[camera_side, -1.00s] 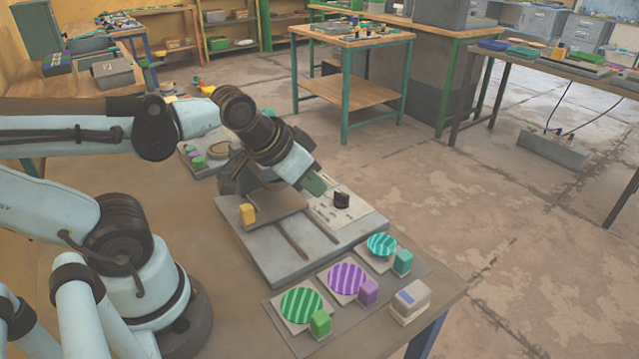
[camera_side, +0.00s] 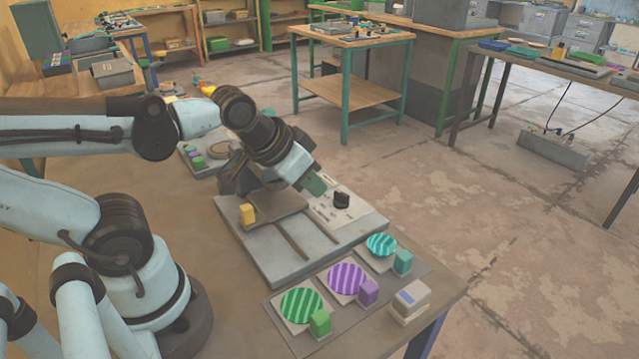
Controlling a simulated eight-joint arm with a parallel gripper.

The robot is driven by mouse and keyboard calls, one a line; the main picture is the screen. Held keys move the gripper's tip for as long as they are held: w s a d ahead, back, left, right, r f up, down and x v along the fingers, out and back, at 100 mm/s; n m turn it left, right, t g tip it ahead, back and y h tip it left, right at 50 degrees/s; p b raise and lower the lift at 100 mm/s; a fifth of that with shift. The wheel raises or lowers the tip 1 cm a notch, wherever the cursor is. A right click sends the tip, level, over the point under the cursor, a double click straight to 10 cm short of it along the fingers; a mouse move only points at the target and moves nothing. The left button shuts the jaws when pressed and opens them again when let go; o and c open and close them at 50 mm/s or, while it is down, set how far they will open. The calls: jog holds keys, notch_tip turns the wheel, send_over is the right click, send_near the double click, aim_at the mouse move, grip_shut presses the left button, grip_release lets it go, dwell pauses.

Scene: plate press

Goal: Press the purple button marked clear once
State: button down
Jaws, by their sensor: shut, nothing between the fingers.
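No label reading "clear" is legible in the side view. I cannot tell which, if either, is the marked button. My gripper (camera_side: 232,187) is shut and empty, at the far left end of the grey press base (camera_side: 275,255), to the right of the back-left panel. My wrist partly hides the space around its fingertips, so contact cannot be told.
A yellow block (camera_side: 247,214), a brown plate (camera_side: 277,203) and a black knob (camera_side: 342,199) are on the press base. Green (camera_side: 301,305) and teal (camera_side: 381,245) striped discs lie in front with matching blocks. A grey box (camera_side: 410,300) stands near the table's right edge.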

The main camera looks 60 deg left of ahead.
jog(key=w+a+m+g+y, duration=0.2)
jog(key=w+a+m+y, duration=0.2)
jog(key=a, duration=0.6)
jog(key=w+a+m+g+y, duration=0.2)
jog(key=w+a+m+y, duration=0.2)
jog(key=w+a+m, duration=0.4)
jog(key=shift+w+a+m+y, duration=0.4)
jog(key=shift+w+a, duration=0.3)
jog(key=shift+a, duration=0.9)
jog(key=shift+f, duration=0.15)
jog(key=shift+f, duration=4.4)
jog(key=shift+f, duration=0.15)
jog(key=shift+f, duration=0.25)
